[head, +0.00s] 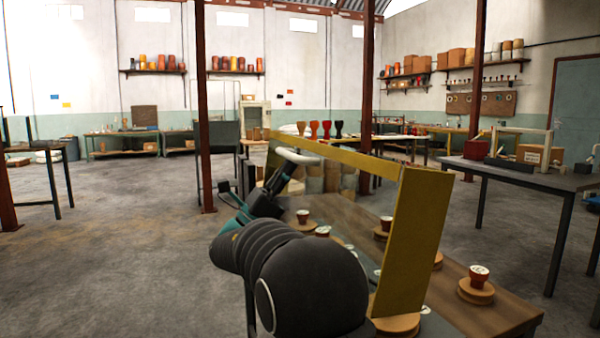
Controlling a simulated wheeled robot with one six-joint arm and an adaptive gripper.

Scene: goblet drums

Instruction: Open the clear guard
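The clear guard (345,207) looks like a see-through pane in a yellow frame (345,160) over the wooden table. A yellow upright (413,235) stands at its right end. A white rounded bar (297,157) shows at the frame's upper left and looks like a handle. My arm reaches in from the bottom, and its dark gripper (281,176) is just below the white bar. I cannot tell whether they touch or whether the fingers are closed. Small red goblet drums (387,223) with pale tops stand on round wooden discs behind and beside the guard.
Another small drum (479,277) stands on a disc at the table's right end (500,315). Red-brown posts (203,100) rise from the floor. The concrete floor (110,240) at left is mostly clear.

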